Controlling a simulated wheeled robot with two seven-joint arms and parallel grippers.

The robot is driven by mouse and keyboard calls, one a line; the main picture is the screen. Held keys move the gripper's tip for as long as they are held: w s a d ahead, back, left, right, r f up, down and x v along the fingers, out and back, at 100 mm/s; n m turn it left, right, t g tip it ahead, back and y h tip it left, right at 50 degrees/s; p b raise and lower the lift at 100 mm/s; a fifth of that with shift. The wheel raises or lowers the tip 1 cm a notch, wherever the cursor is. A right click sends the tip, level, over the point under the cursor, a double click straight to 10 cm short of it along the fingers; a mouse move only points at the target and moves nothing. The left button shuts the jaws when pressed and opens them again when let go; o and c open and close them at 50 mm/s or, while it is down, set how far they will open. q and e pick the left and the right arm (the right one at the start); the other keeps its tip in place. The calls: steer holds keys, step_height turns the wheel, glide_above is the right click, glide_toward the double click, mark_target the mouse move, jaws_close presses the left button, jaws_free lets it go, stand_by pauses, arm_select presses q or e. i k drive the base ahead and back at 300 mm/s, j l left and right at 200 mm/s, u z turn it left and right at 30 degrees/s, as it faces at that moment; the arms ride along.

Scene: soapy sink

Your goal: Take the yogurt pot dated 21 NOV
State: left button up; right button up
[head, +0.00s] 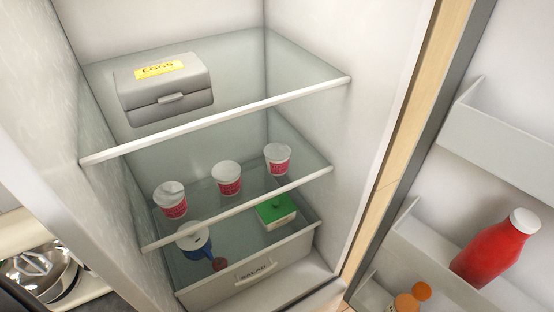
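The left pot (172,201), the middle pot (228,181) and the right pot (278,161) form a slanting row, spaced apart. The left pot's lid looks uneven. Their dates are too small to read, so I cannot tell which is dated 21 NOV. Neither of my grippers is in view.
The upper glass shelf (290,78) holds a grey egg box (166,92). The open door at right carries a red bottle (495,248).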

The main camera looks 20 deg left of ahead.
mark_target(277, 154)
steer(key=k, duration=0.95)
